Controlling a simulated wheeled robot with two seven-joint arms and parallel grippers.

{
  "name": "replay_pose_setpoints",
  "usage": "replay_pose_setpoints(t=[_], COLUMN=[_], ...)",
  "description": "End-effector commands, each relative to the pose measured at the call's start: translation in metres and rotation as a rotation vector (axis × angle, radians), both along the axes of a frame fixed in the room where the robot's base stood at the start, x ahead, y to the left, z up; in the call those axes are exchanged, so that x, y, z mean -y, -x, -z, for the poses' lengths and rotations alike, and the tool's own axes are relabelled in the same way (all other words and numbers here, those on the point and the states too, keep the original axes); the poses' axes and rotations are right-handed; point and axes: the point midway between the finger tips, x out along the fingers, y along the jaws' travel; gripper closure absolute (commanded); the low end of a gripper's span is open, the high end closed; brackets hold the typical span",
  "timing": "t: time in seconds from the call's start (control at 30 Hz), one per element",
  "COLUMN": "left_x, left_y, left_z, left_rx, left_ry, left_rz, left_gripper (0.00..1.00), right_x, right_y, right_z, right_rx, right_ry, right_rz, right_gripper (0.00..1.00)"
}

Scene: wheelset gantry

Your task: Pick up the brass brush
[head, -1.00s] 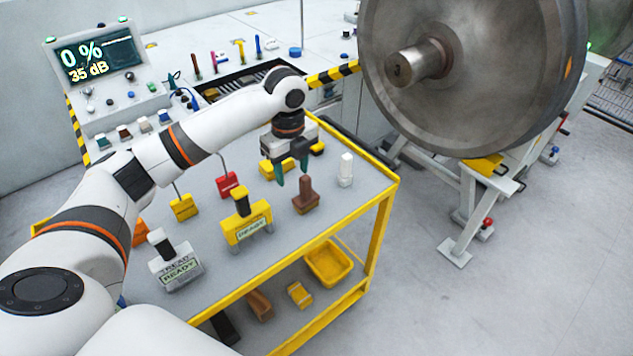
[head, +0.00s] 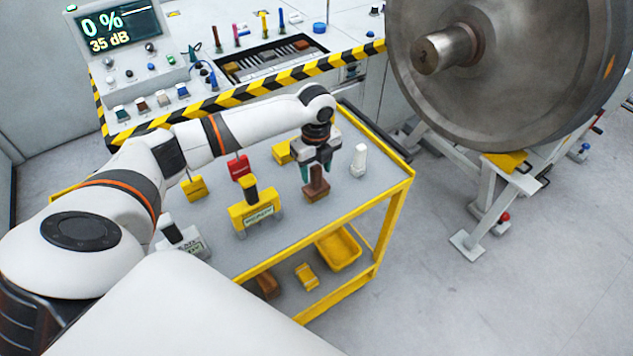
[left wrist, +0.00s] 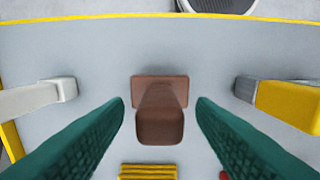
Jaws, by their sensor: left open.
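A brown upright-handled block, which looks like the brass brush (head: 317,190), stands on the grey top of the yellow-framed cart (head: 345,195). It also shows in the left wrist view (left wrist: 160,125), a tall brown handle on a wider brown base. My left gripper (head: 318,168) points down over it with green fingers open. In the left wrist view the handle lies between the two fingers of my left gripper (left wrist: 161,103), with a gap on each side. In the head view the fingers overlap the handle's top. Bristles are not visible. My right gripper is not in view.
A yellow-and-black tool with a label (head: 255,212) and a white piece (head: 359,160) stand on either side of the brush. A red block (head: 239,168) is behind. A yellow bin (head: 338,249) sits on the lower shelf. A large steel wheel (head: 500,70) stands right.

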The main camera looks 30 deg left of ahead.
Motion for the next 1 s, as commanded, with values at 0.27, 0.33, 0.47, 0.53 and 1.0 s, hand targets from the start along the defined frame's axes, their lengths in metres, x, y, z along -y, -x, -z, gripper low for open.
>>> replay_pose_setpoints(t=[0.27,0.33,0.47,0.53,1.0], left_x=[0.0,0.0,0.0,0.0,0.0], left_y=[0.0,0.0,0.0,0.0,-0.001], left_z=[0.027,0.028,0.028,0.028,0.026], left_rx=[0.0,0.0,0.0,0.0,0.002], left_ry=[-0.001,-0.001,-0.001,-0.001,0.0], left_rz=[0.0,0.0,0.001,0.001,0.0], left_gripper=[0.49,0.49,0.49,0.61,0.97], right_x=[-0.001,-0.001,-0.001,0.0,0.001], right_y=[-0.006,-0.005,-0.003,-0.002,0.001], right_z=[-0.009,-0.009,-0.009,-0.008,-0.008], right_rx=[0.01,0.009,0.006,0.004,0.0], right_ry=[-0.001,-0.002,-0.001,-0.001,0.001], right_rz=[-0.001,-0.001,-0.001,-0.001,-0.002], right_gripper=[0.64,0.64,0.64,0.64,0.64])
